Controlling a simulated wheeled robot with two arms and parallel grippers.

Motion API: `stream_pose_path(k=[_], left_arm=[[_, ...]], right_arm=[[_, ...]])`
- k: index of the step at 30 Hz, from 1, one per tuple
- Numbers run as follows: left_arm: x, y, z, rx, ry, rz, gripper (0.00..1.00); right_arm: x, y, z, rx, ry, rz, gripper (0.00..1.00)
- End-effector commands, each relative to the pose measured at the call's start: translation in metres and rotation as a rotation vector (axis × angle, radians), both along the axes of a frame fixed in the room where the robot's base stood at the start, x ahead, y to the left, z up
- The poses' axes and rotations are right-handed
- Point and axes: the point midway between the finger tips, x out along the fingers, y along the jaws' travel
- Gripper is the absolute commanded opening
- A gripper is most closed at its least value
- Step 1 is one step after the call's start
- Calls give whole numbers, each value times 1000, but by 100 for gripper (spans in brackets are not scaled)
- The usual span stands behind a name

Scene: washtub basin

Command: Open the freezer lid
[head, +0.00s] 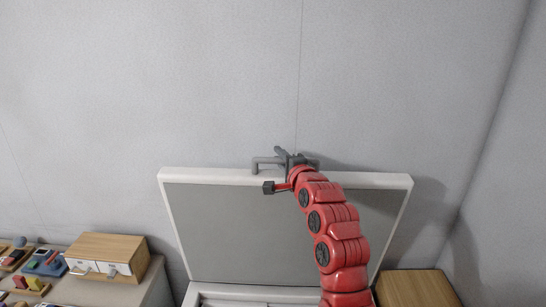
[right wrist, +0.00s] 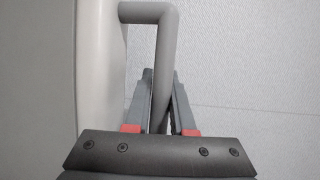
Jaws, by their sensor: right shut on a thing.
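The freezer lid (head: 250,225) stands raised, near upright, in front of the wall in the head view. It has a white rim and a grey inner panel. A grey bar handle (head: 262,163) sits on the lid's top edge. My right gripper (head: 287,158) is at this handle, its red arm reaching up across the lid. In the right wrist view, the two fingers of my right gripper (right wrist: 160,103) are on either side of the handle bar (right wrist: 165,60) and shut on it. The lid's edge (right wrist: 100,70) shows to the left. My left gripper is not in view.
Below the lid, the freezer body's white rim (head: 250,291) shows at the bottom. A wooden box with white drawers (head: 108,257) and several small coloured items stand on a table at left. A wooden block (head: 415,288) is at right. The grey wall (head: 150,80) is close behind the lid.

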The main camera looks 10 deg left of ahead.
Motion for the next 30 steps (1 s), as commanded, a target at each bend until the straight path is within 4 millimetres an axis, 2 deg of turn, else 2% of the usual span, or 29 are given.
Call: stream_pose_path(k=[5, 12, 16, 21, 29, 30], left_arm=[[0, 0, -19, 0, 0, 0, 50], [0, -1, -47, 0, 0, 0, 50], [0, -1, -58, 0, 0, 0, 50], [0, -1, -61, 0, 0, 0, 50], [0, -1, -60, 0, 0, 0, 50], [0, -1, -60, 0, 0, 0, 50]], right_arm=[[-23, -3, -1, 11, -57, 4, 0], [-68, -11, -10, 30, -132, 5, 0], [-87, -16, -13, 37, -163, 4, 0], [-97, -21, -12, 41, -182, -2, 0], [-98, -21, -11, 40, -183, -2, 0], [-98, -21, -11, 40, -183, -2, 24]])
